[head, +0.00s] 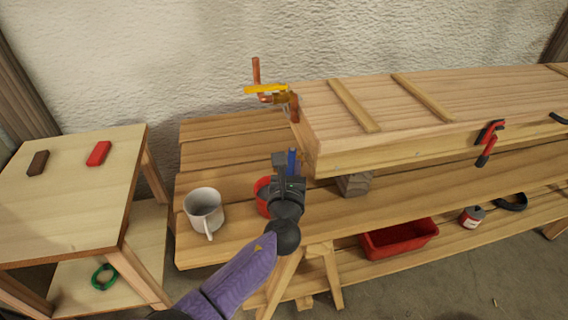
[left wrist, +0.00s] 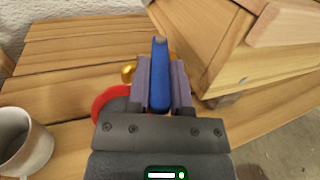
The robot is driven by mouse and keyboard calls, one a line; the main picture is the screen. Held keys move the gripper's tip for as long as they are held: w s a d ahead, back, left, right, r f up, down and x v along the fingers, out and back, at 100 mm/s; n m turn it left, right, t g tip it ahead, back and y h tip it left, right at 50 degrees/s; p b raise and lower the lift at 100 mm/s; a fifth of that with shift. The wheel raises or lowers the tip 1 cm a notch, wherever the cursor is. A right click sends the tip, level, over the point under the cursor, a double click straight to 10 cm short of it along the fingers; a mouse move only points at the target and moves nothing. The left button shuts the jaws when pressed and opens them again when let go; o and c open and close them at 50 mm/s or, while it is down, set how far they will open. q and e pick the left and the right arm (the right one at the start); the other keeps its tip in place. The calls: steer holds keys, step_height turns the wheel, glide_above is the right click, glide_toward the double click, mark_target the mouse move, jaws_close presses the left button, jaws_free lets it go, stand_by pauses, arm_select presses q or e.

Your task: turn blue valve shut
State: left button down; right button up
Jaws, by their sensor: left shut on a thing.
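The blue valve handle (left wrist: 159,72) stands between the two fingers of my left gripper (left wrist: 162,85) in the left wrist view. The fingers are shut on it, one on each side. In the head view the blue handle (head: 292,159) shows as a small strip at the left gripper (head: 285,161), beside the near left end of the long wooden box. A bit of brass (left wrist: 128,71) shows left of the fingers in the wrist view. The valve's body and pipe are mostly hidden by my gripper. My right gripper is not in view.
A yellow-handled valve (head: 266,90) on copper pipe sits at the box's far left corner. A red clamp (head: 488,141) grips the wooden box (head: 400,145). A side table (head: 70,200) stands left.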

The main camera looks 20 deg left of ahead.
arm_select(q)
steer(key=shift+w+d+n+g+y+b, duration=0.15)
steer(key=shift+d+n+g+y+b, duration=0.25)
steer(key=shift+n+y, duration=0.35)
steer(key=shift+w+d+n+g+y+b, duration=0.2)
steer(key=shift+n+g+y, duration=0.35)
steer(key=shift+y, duration=0.45)
steer(key=shift+w+d+n+g+y+b, duration=0.1)
steer(key=shift+d+n+g+y+b, duration=0.2)
steer(key=shift+n+g+y, duration=0.4)
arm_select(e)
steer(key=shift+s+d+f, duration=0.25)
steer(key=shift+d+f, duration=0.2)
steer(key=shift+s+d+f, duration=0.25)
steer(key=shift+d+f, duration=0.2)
arm_select(q)
steer(key=shift+y, duration=0.25)
steer(key=shift+a, duration=0.1)
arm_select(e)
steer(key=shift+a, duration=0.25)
arm_select(q)
steer(key=c, duration=0.5)
jaws_free()
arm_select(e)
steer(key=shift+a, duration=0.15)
